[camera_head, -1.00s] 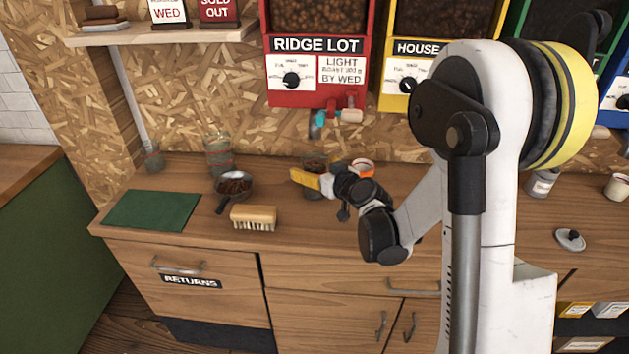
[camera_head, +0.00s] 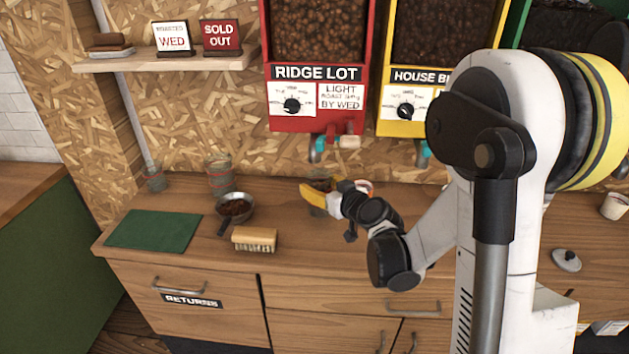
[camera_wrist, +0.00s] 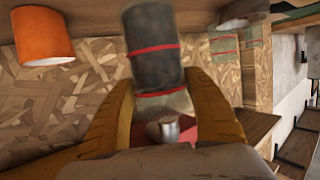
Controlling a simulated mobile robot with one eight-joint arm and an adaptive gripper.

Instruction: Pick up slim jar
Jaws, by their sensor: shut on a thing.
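A slim glass jar with dark contents and red bands (camera_wrist: 150,48) stands between my yellow fingers in the wrist view. In the head view the jar (camera_head: 318,186) is small and partly hidden behind my gripper (camera_head: 322,199). My gripper also shows in the wrist view (camera_wrist: 165,105), with one finger on each side of the jar, shut on it. I cannot tell whether the jar's base touches the counter.
Glass jars (camera_head: 219,176) (camera_head: 154,178), a pan of beans (camera_head: 235,207), a brush (camera_head: 254,239) and a green mat (camera_head: 153,230) are to the left. The red dispenser (camera_head: 318,124) hangs above.

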